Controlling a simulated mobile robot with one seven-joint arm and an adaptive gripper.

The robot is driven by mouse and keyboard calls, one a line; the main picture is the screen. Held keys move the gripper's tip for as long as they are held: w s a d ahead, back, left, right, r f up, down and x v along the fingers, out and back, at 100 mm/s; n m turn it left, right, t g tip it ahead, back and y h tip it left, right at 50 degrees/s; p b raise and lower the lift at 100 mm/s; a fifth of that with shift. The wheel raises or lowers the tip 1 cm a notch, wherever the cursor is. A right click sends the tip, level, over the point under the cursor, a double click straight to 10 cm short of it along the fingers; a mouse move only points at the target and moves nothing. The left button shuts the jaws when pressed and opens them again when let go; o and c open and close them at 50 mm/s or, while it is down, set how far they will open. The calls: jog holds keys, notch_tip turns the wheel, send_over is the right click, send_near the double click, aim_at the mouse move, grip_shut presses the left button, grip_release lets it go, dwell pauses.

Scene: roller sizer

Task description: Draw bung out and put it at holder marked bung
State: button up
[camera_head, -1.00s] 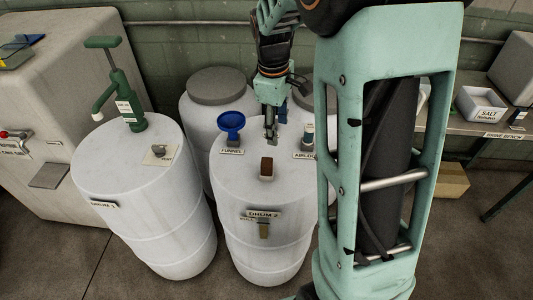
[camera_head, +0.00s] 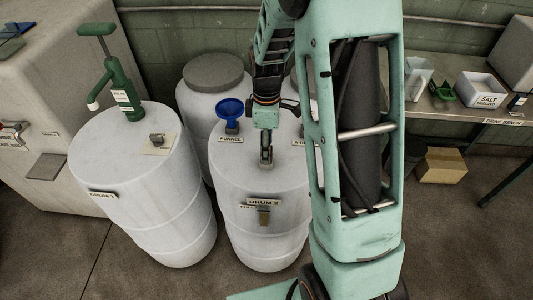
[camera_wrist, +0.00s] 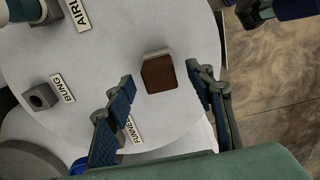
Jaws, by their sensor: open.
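The bung (camera_wrist: 160,75), a brown-topped block with a pale grey rim, sits in the top of the white drum 2 (camera_head: 230,165). In the wrist view my gripper (camera_wrist: 161,82) is open, its blue-padded fingers on either side of the bung, with gaps showing. In the head view my gripper (camera_head: 266,160) points down over the drum top and largely hides the bung. The holder marked bung (camera_wrist: 40,97) is a small grey block with a dark square opening, at the left of the wrist view beside its label (camera_wrist: 63,88). It looks empty.
A blue funnel (camera_head: 231,108) stands on the drum's back left; the airlock label (camera_wrist: 77,15) is also on top. Drum 1 (camera_head: 120,160) with a green pump (camera_head: 122,95) is to the left. The brine bench (camera_head: 455,118) is at right.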

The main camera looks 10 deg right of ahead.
jog(key=shift+f, duration=0.95)
jog(key=shift+c, duration=0.2)
jog(key=c, duration=1.2)
jog(key=shift+r, duration=0.15)
